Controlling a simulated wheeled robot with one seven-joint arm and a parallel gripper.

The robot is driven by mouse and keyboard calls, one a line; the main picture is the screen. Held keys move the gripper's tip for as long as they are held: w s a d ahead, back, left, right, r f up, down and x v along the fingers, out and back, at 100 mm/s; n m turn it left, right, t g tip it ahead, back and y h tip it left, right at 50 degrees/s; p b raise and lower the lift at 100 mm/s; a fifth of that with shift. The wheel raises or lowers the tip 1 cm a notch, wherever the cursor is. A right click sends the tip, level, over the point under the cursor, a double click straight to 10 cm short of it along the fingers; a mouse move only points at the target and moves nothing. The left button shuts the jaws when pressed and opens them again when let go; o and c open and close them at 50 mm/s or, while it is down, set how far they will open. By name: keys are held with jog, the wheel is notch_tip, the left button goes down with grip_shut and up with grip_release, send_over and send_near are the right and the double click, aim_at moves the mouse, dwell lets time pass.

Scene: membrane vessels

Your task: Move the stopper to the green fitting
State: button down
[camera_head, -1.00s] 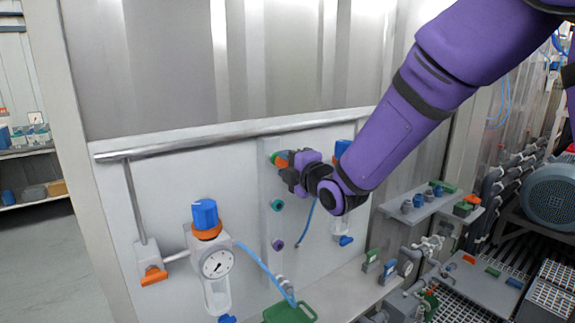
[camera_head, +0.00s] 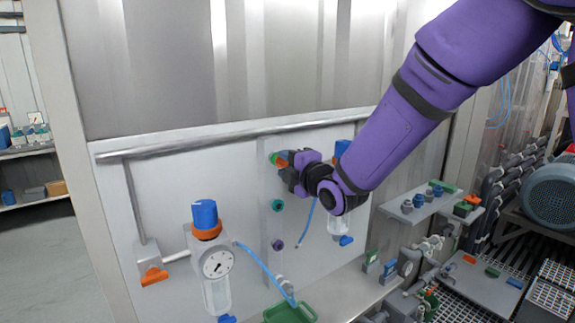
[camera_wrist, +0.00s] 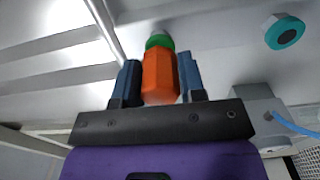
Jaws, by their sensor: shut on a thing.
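My gripper (camera_head: 284,163) is at the upper part of the wall panel and is shut on an orange stopper (camera_wrist: 159,80). In the wrist view the stopper sits between the two dark fingers. The green fitting (camera_head: 272,158) is on the panel just beyond the stopper's far end. It also shows in the wrist view (camera_wrist: 159,42), directly behind and in line with the stopper. The two look touching or nearly so; I cannot tell how deep the stopper sits. The gripper partly hides the stopper in the head view.
Below on the same strip are a teal fitting (camera_head: 277,205) and a purple fitting (camera_head: 277,244). A gauge unit with a blue knob (camera_head: 205,214) stands at left, with a blue hose (camera_head: 265,272). A metal rail (camera_head: 230,134) runs above. Another blue-topped unit (camera_head: 342,150) is close behind my wrist.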

jog(key=shift+w+a, duration=0.3)
jog(key=shift+w, duration=0.15)
jog(key=c, duration=0.6)
grip_release()
jog(key=v, duration=1)
jog(key=shift+s+d, duration=0.25)
jog(key=shift+s, duration=0.05)
